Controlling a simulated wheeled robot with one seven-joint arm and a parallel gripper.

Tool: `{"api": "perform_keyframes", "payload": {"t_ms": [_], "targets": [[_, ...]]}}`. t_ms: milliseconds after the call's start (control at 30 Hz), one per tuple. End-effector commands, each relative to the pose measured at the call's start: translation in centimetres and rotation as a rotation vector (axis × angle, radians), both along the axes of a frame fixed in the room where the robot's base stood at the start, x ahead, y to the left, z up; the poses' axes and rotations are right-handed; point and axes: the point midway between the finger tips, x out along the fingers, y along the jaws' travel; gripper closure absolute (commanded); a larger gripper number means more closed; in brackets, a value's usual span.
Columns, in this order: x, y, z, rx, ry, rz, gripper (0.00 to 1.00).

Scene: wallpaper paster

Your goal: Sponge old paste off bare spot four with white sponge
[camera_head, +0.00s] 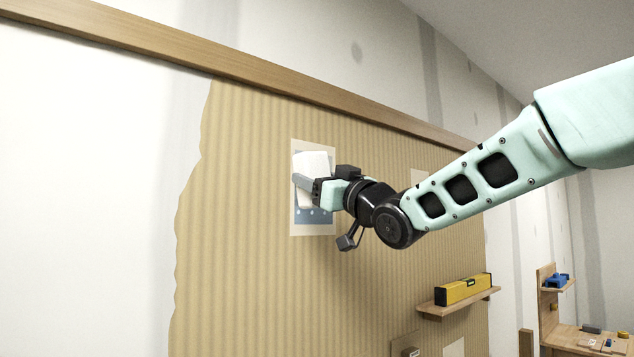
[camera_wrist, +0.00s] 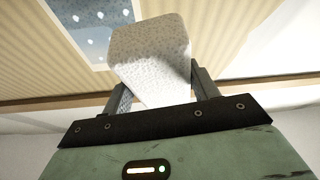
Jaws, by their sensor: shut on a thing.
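The white sponge (camera_head: 313,170) is held in my gripper (camera_head: 312,188) against or just in front of a bluish bare patch (camera_head: 300,218) with white dots and a pale border on the wallpapered wall. In the wrist view the speckled white sponge (camera_wrist: 150,55) sits between the two fingers of my gripper (camera_wrist: 158,85), which are shut on it. The dotted patch (camera_wrist: 92,20) shows at the upper left there. The sponge hides the upper middle of the patch in the head view. I cannot tell whether the sponge touches the wall.
A wooden rail (camera_head: 250,88) runs along the wall above the patch. Another pale patch (camera_head: 419,177) is partly behind my arm. A small shelf (camera_head: 459,302) holds a yellow level (camera_head: 463,289) at lower right. A wooden bench (camera_head: 580,338) stands farther right. The wallpaper left of the patch is clear.

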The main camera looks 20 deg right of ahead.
Motion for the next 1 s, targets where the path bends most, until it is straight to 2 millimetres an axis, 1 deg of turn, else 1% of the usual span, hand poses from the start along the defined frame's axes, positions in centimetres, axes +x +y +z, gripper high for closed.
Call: {"api": "perform_keyframes", "payload": {"t_ms": [267,700,800,1000], "targets": [[0.0,0.0,-0.3,-0.002,-0.003,0.001,0.64],[4.7,1.6,0.0,-0.002,-0.002,0.001,0.64],[5.4,1.8,0.0,-0.001,-0.001,0.001,0.64],[6.1,2.1,0.0,-0.001,-0.001,0.001,0.64]]}}
